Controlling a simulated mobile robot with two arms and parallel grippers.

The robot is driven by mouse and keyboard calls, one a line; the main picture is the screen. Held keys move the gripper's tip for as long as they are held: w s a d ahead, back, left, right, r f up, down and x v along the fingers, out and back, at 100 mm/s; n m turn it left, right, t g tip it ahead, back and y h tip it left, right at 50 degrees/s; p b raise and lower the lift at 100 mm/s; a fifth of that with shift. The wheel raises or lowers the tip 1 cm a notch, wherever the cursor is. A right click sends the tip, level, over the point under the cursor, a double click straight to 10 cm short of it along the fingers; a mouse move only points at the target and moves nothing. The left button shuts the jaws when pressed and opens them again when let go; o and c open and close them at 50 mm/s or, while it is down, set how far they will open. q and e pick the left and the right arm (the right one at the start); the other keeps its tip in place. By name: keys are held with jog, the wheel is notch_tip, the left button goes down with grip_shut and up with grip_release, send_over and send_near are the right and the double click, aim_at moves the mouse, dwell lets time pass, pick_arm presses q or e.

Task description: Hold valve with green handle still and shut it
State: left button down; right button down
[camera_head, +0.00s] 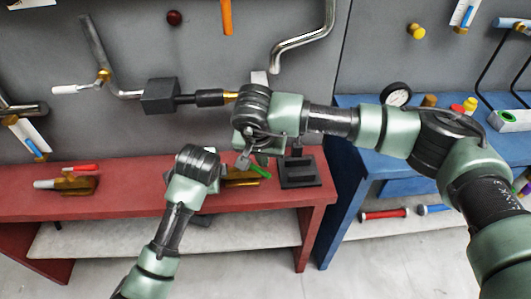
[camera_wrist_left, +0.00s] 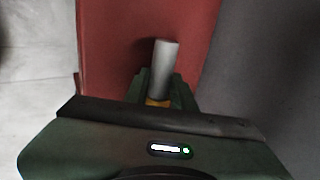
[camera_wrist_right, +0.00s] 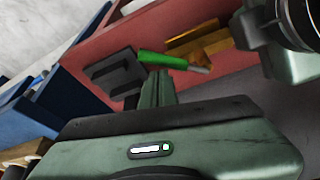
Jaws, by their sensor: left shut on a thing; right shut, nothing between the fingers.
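The valve with green handle (camera_head: 240,176) lies on the red bench, partly hidden by my grippers. Its green handle (camera_head: 261,171) points to the right in the head view. It also shows in the right wrist view (camera_wrist_right: 163,60), with the brass body (camera_wrist_right: 207,44) behind. My left gripper (camera_wrist_left: 158,92) is shut on the valve's brass part, with a grey pipe end (camera_wrist_left: 166,55) sticking out beyond the fingers. My right gripper (camera_head: 250,163) is shut and empty, just above the valve near the green handle. Its fingers (camera_wrist_right: 156,85) hide no handle part; contact is unclear.
A black stand (camera_head: 299,172) sits on the red bench (camera_head: 120,205) right of the valve. A valve with a red handle (camera_head: 75,181) lies at the bench's left. A blue bench (camera_head: 347,190) stands to the right. Pipes and a black block (camera_head: 160,96) are on the grey wall.

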jog(key=shift+s+a, duration=1.25)
jog(key=shift+s+d, duration=0.2)
jog(key=shift+s, duration=0.55)
jog(key=v, duration=1.2)
